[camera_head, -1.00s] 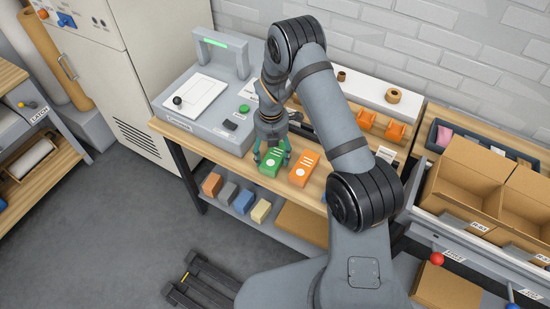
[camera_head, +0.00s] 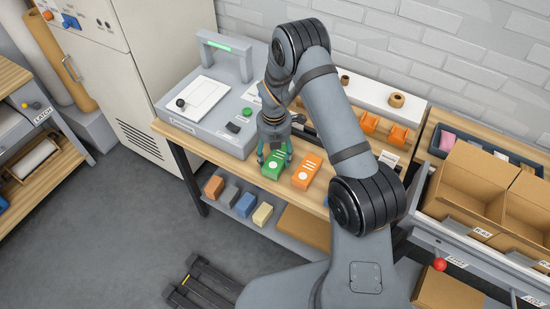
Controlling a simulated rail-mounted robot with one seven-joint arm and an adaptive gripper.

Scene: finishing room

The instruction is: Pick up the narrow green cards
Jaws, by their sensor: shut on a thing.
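The narrow green cards (camera_head: 273,169) show as a green block with white marks on top, near the front edge of the wooden workbench. My gripper (camera_head: 275,157) points down over them, with its fingers at the sides of the green block. It is shut on the green cards. My gripper and arm cover the back part of the block. I cannot tell whether the block touches the bench top.
An orange card block (camera_head: 307,171) lies close to the right of the green one. A grey machine (camera_head: 205,122) stands at the left of the bench. Orange holders (camera_head: 385,129) stand at the back right. Cardboard boxes (camera_head: 468,190) are at the far right. Several coloured blocks fill the lower shelf.

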